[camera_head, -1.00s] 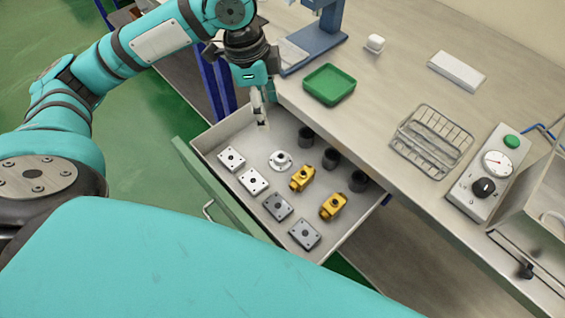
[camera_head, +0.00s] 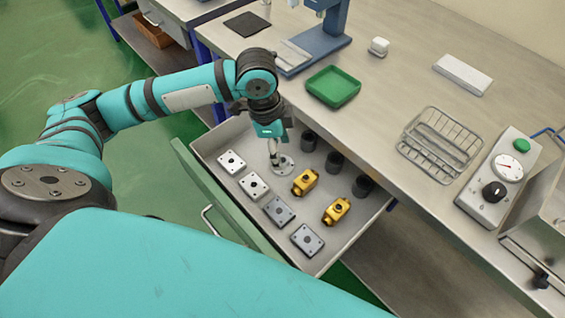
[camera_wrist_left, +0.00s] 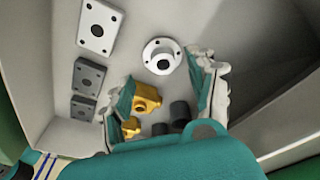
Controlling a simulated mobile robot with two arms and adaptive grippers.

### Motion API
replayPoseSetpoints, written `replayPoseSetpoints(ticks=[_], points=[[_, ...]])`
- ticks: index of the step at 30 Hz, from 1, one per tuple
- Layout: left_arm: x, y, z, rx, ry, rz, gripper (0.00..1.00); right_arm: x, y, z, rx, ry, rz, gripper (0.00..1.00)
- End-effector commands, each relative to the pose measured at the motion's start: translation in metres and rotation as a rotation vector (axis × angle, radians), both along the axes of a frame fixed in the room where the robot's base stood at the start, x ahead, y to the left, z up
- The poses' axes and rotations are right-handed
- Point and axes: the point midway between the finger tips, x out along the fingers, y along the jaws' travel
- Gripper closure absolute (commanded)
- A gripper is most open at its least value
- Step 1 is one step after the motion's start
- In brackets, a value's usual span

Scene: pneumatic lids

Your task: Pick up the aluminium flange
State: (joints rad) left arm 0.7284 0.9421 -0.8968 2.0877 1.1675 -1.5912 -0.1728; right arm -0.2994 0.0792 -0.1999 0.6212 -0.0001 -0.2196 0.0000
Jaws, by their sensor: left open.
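The aluminium flange (camera_head: 286,164) is a pale round disc with a raised hub and a dark bore. It lies flat in the open drawer, partly behind my left gripper (camera_head: 274,158) in the head view. The flange also shows in the left wrist view (camera_wrist_left: 161,56), with bolt holes in its rim. My left gripper is open and empty above it. In the wrist view its fingers (camera_wrist_left: 163,70) stand on either side, with the flange just beyond the gap between them. I cannot tell the exact height left. My right gripper is not in view.
The workbench above bears a green tray (camera_head: 333,86), a wire basket (camera_head: 437,140) and a gauge box (camera_head: 492,183).

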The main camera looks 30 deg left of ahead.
Motion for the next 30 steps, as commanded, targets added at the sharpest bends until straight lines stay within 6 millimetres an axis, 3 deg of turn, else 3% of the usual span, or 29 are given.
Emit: replayPoseSetpoints(ticks=[9,16,30], points=[[0.007,-0.006,-0.043,0.0,0.002,0.0,0.42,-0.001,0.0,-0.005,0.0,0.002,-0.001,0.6],[0.007,-0.006,-0.045,0.001,0.001,-0.001,0.42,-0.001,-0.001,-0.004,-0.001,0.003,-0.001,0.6],[0.007,-0.006,-0.044,0.0,0.001,0.0,1.0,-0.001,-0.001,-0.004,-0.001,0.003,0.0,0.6]])
